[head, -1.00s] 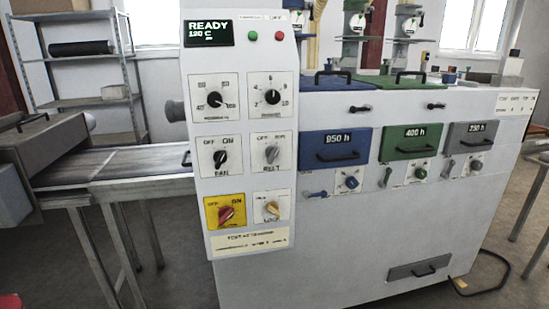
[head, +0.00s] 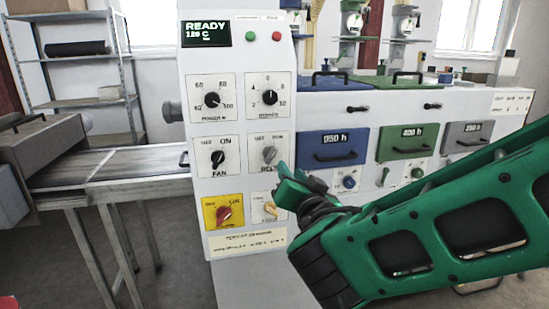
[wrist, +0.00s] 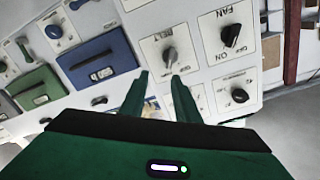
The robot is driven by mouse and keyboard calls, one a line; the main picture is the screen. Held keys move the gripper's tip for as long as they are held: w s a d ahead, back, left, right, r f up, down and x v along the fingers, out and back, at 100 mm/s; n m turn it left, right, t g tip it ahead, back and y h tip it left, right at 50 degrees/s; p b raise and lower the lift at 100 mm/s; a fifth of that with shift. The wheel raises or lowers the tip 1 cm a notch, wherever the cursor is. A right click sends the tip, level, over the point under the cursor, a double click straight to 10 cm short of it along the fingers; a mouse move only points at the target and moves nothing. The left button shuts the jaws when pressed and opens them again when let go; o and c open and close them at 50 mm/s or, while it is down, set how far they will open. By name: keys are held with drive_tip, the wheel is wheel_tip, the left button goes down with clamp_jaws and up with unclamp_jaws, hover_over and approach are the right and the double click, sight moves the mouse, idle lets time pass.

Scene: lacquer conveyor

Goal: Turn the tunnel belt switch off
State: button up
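The belt switch is a grey rotary knob (head: 269,155) on a white plate marked BELT, with OFF at upper left and a second word, probably RUN, at upper right. Its handle seems tilted to the upper right. In the wrist view the knob (wrist: 170,58) appears turned about, just beyond the fingertips. My green gripper (wrist: 158,76) is open and empty, its two fingers apart and pointing at the belt plate. In the head view my gripper (head: 283,173) is at the lower right of the knob. I cannot tell whether a finger touches the panel.
The black fan knob (head: 218,158) is left of the belt knob. A red knob on a yellow plate (head: 224,213) and a cream knob (head: 271,209), partly covered, are below. Two dials (head: 211,99) (head: 270,97) are above. A conveyor (head: 120,163) runs left.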

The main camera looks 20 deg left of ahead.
sight(273, 154)
drive_tip(key=x, duration=0.3)
drive_tip(key=a+x, duration=0.1)
drive_tip(key=x, duration=0.3)
drive_tip(key=s+x, duration=0.1)
drive_tip(key=x, duration=0.2)
drive_tip(key=shift+w+a+r, duration=0.25)
drive_tip(key=shift+a, duration=0.3)
